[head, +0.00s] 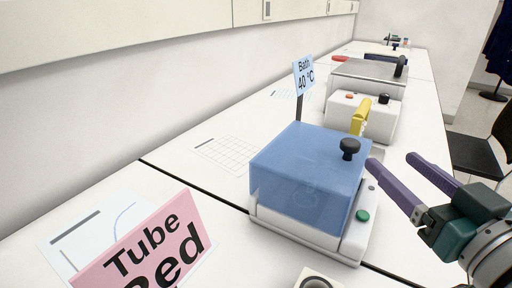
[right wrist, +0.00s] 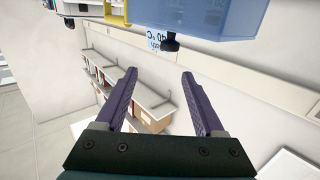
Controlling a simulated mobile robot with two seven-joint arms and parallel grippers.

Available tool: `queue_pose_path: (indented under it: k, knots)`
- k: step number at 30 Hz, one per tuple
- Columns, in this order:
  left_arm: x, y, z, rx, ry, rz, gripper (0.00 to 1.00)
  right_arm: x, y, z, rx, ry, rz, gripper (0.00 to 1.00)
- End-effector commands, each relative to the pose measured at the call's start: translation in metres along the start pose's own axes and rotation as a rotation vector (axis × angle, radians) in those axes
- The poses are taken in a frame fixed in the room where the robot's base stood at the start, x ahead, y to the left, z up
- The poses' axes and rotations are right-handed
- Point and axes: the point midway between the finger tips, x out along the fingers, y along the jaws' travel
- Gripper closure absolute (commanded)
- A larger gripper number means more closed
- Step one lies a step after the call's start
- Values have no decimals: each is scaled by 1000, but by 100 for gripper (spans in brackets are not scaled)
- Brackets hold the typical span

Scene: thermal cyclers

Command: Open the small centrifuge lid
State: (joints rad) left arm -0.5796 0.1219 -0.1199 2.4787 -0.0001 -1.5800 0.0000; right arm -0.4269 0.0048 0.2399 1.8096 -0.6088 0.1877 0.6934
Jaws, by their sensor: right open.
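A white device (head: 312,232) with a translucent blue lid (head: 308,165) stands on the bench in the middle of the head view. The lid is down and has a black knob (head: 349,148) on top. In the right wrist view the blue lid (right wrist: 215,14) and the knob (right wrist: 170,43) show upside down at the top. I cannot tell for sure that this device is the small centrifuge. My right gripper (head: 391,161) is open and empty, to the right of the lid and knob, apart from them. Its purple fingers also show in the right wrist view (right wrist: 159,74). My left gripper is not in view.
A "Bath 40 °C" sign (head: 305,76) stands behind the blue lid. A white device (head: 345,109) with a yellow handle (head: 360,115) and a grey-topped box (head: 370,70) are farther back. A pink "Tube Red" sign (head: 150,245) is at front left. A chair (head: 475,150) is at right.

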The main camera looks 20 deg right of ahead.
Motion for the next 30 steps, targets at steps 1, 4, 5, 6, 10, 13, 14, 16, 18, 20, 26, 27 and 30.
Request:
queue_pose_path:
  k: [1, 4, 5, 6, 10, 13, 14, 16, 18, 20, 26, 27, 30]
  knots:
    - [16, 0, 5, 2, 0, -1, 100, 0, -1, 17, 3, 12, -11, 29]
    - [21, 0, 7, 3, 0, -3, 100, 1, -4, 20, 5, 28, -29, 29]
    - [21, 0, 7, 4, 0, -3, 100, 2, -4, 20, 6, 32, -33, 29]
    - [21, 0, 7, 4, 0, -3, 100, 4, -5, 19, 7, 35, -35, 29]
    - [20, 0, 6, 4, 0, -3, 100, 21, -6, 16, 6, 37, -36, 29]
    - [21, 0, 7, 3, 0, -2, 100, 41, -6, 16, 6, 37, -36, 29]
    - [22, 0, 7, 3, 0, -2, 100, 47, -6, 15, 5, 37, -36, 29]
    - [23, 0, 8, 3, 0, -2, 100, 61, -7, 15, 7, 37, -35, 29]
    - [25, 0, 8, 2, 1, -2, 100, 73, -7, 15, 5, 36, -35, 29]
    - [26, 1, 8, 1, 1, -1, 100, 81, -8, 15, 7, 36, -35, 29]
    - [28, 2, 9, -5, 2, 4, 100, 98, -8, 14, 7, 33, -34, 29]
    - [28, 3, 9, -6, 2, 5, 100, 99, -8, 14, 7, 33, -34, 29]
    - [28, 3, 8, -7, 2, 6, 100, 99, -8, 14, 7, 32, -34, 29]
